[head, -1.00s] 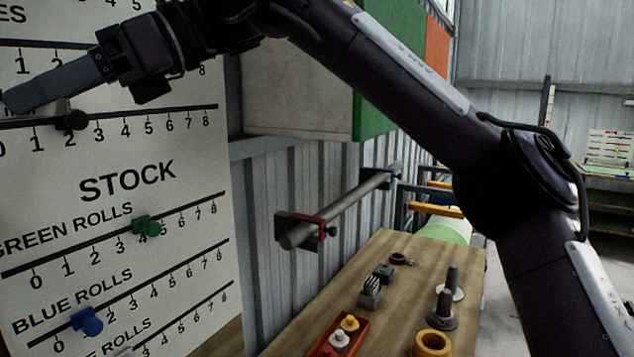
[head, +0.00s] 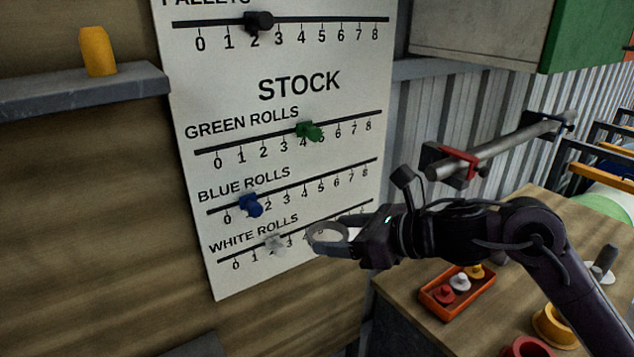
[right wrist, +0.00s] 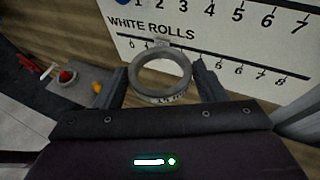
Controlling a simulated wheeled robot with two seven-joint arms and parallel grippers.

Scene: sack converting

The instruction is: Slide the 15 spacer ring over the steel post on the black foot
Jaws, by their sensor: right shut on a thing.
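A grey spacer ring (head: 313,232) is between the fingers of my right gripper (head: 335,243), in front of the white stock board. In the right wrist view the ring (right wrist: 161,54) is held between the two dark fingers (right wrist: 162,80), its hole open and empty; small print on its rim is too small to read surely. The gripper is shut on it. A steel post with a pale foot (head: 604,262) stands on the bench at the right edge. The post on the black foot is hidden, apparently behind my right arm. My left gripper is out of view.
The stock board (head: 290,110) has sliding markers. A metal bar (head: 505,150) juts from the wall above the bench.

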